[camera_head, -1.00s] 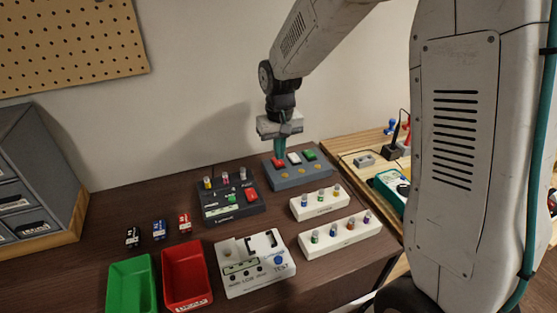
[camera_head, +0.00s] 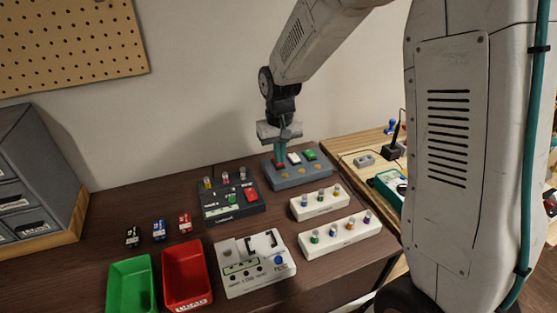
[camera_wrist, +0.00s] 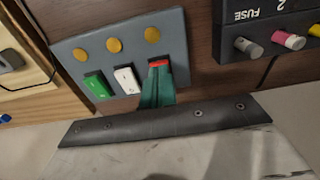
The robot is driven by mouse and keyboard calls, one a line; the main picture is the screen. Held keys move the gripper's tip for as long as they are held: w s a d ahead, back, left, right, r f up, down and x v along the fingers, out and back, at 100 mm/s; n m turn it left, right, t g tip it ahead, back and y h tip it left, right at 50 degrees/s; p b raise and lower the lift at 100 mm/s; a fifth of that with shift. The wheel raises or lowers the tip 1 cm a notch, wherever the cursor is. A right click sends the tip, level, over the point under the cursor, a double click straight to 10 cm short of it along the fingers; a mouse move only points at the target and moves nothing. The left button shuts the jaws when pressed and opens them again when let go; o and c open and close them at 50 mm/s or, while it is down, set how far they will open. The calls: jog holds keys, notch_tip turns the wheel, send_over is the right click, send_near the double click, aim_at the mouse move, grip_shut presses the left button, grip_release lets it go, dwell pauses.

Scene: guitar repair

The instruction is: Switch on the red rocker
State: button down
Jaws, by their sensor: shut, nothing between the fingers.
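The grey-blue switch box (camera_head: 290,180) stands at the back right of the dark bench, with three rockers in a row. The red rocker (camera_wrist: 159,64) is at the right end of the row in the wrist view; my fingers partly cover it. In the head view only a sliver of red shows at the fingertips. The white rocker (camera_head: 294,158) and green rocker (camera_head: 310,155) sit beside it. My gripper (camera_head: 279,162) points down, shut and empty, its teal fingertips at the red rocker, seemingly touching it. The wrist view shows the fingers (camera_wrist: 157,88) overlapping the rocker's near part. Its tilt cannot be told.
A dark fuse box (camera_head: 232,212) with a red button stands left of the switch box. White racks (camera_head: 318,208) with small coloured parts, a white tester (camera_head: 255,275), and red (camera_head: 188,272) and green (camera_head: 130,285) bins are nearer. A wooden bench (camera_head: 350,148) adjoins right.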

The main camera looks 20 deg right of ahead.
jog(key=shift+f, duration=0.3)
jog(key=shift+r, duration=3.55)
jog(key=shift+s, duration=0.1)
jog(key=s+d+r, duration=0.1)
jog(key=s+r, duration=0.2)
jog(key=s, duration=0.7)
jog(key=s+d+r+t, duration=0.1)
jog(key=s+r, duration=0.2)
jog(key=s, duration=0.7)
jog(key=s+d+r, duration=0.1)
jog(key=s+r, duration=0.2)
jog(key=s, duration=0.6)
jog(key=shift+s+d+r, duration=0.15)
jog(key=shift+s+r, duration=0.2)
jog(key=shift+s, duration=0.05)
